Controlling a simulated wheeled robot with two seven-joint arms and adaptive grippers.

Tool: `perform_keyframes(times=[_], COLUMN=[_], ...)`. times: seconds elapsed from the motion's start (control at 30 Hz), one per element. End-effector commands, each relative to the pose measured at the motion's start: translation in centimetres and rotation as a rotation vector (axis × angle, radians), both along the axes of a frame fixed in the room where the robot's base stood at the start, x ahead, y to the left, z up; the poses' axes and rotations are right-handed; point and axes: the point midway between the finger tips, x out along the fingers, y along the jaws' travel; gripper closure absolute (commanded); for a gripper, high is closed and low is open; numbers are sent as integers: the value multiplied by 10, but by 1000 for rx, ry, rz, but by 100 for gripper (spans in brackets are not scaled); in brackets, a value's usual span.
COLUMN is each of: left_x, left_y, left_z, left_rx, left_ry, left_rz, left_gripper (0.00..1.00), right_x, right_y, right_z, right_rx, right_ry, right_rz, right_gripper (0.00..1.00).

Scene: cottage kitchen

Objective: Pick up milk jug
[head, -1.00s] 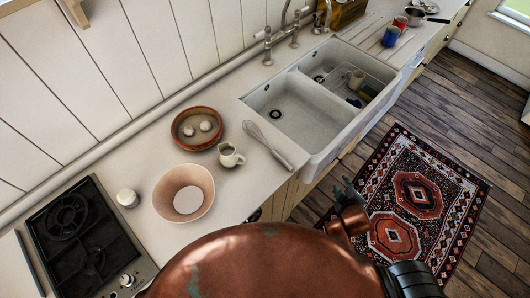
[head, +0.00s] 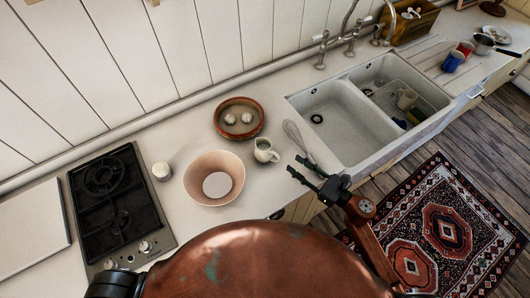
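The milk jug (head: 265,151) is a small cream pitcher standing upright on the white counter, between the pink bowl and the whisk. My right gripper (head: 299,170) is in front of the counter edge, to the right of the jug and apart from it. Its two dark fingers are spread and empty, pointing left towards the jug. My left gripper is out of the picture; only a dark part of my arm shows at the lower left.
A whisk (head: 297,136) lies right of the jug, close to my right fingers. A double sink (head: 331,151) is right; a hob (head: 131,211) is left.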

Motion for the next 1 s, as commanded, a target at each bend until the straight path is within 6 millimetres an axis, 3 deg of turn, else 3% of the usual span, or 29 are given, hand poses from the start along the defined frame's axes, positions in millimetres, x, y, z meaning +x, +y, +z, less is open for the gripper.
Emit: perform_keyframes(times=[0.6,0.93,1.0], left_x=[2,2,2], left_y=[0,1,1], left_z=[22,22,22], left_rx=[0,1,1], left_ry=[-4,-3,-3], left_rz=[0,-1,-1], left_gripper=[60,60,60], right_x=[30,33,33], right_y=[67,72,72], right_z=[-2,-4,-4], right_rx=[-14,-16,-16], right_ry=[-16,-15,-15], right_rz=[20,18,18], right_gripper=[70,70,75])
